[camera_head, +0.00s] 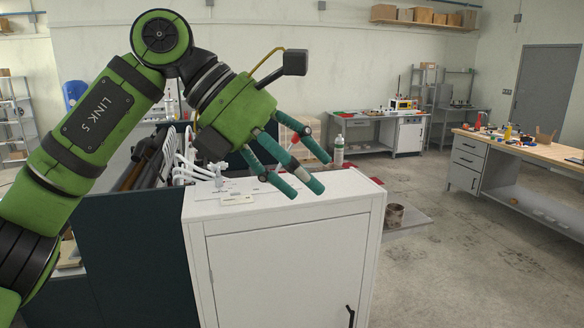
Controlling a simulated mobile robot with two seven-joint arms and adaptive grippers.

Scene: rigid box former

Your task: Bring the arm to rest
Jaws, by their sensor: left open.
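My left gripper (307,178) shows in the head view, at the end of the green arm (95,125) that comes in from the left. Its teal fingers are spread apart and nothing is between them. It hangs above the top of a white cabinet (285,270), pointing down and to the right. It looks clear of the cabinet top, though the exact gap is hard to judge. My right gripper is not in the picture.
On the cabinet top are a small pale fitting (219,182) and a flat plate (238,199). A white bottle (339,151) stands behind the gripper. White hoses (190,160) rise at left. A wooden-topped bench (530,150) stands at right. Open floor (450,260) lies between.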

